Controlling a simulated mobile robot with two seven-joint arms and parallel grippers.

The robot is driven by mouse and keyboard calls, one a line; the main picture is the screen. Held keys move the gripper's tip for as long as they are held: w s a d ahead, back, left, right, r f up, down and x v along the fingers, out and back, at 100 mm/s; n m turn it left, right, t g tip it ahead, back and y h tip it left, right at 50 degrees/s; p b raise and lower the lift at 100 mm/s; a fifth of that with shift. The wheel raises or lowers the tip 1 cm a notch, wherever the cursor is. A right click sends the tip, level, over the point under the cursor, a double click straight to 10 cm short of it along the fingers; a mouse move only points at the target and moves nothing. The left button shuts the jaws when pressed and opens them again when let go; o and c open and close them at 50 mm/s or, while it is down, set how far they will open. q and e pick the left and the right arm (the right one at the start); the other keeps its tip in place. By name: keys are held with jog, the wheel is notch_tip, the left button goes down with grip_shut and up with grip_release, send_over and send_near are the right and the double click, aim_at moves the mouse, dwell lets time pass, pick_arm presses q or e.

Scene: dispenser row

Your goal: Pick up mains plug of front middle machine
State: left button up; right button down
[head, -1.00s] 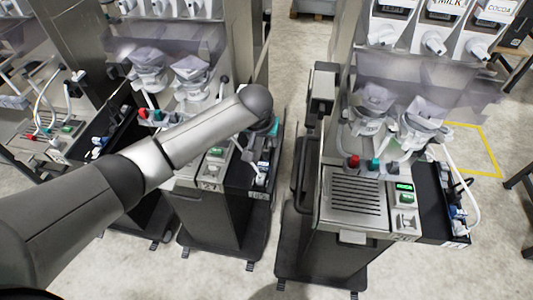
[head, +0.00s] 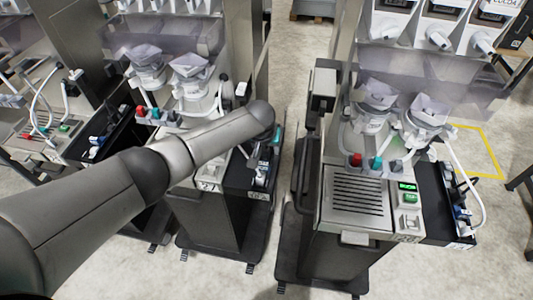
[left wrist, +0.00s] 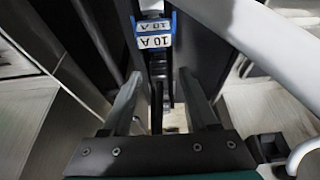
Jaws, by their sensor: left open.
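The middle machine (head: 208,174) stands left of centre in the head view, partly behind my left arm. Its dark side tray (head: 247,190) holds small blue and white parts (head: 261,172); I cannot tell the mains plug apart among them there. In the left wrist view, a blue part with white "10 A" labels (left wrist: 155,36) lies beyond my left gripper (left wrist: 160,78). The gripper's two fingers are apart, with nothing held between them. In the head view its fingers are hidden behind my wrist; only a teal bit of the hand shows.
Another machine (head: 356,205) stands to the right, with its own side tray (head: 436,205) and a white cable (head: 466,170). A third machine (head: 55,140) is at the left. A floor gap separates the middle and right machines. A thick white curved part (left wrist: 265,50) crosses the wrist view's upper right.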

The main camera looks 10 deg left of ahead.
pick_arm(q)
grip_shut()
dwell(0.5)
